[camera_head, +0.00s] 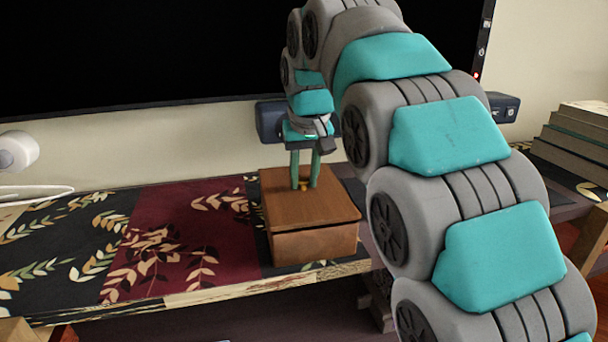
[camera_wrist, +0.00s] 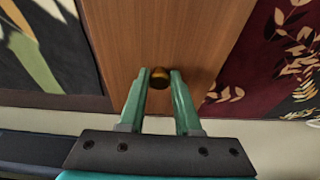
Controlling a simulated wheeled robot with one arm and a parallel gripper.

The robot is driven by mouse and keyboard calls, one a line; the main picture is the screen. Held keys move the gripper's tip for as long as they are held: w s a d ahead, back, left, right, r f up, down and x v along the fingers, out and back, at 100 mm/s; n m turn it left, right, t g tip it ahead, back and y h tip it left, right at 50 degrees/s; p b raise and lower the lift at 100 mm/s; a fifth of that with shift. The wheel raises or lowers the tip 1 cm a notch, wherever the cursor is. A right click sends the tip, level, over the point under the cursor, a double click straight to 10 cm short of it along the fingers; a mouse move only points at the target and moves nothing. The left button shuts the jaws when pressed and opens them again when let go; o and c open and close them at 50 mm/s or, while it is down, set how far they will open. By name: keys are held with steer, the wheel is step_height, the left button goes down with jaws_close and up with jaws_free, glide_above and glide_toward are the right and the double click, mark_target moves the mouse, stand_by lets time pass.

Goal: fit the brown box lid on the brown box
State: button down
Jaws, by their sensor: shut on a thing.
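The brown box (camera_head: 312,245) stands on the patterned shelf top, near its front edge. The brown box lid (camera_head: 310,207) lies over the top of the box, and a thin dark line shows between them at the front. I cannot tell whether it is fully seated. My gripper (camera_head: 304,187) points down at the lid and is shut on its small brass knob. In the wrist view the knob (camera_wrist: 160,77) sits between the green fingertips (camera_wrist: 160,76), with the wooden lid surface (camera_wrist: 150,30) beyond. The inside of the box is hidden.
The shelf top (camera_head: 190,235) is clear to the left of the box. A large black screen (camera_head: 150,50) hangs behind. A white round device (camera_head: 17,152) is at the far left, and stacked books (camera_head: 575,140) are at the right.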

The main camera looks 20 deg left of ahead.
mark_target(307, 197)
steer(key=shift+f, duration=0.4)
steer(key=c, duration=0.5)
jaws_free()
steer(key=shift+r, duration=0.1)
steer(key=p+v, duration=0.1)
steer(key=v, duration=0.6)
steer(key=shift+s+r, duration=0.1)
steer(key=shift+r, duration=0.25)
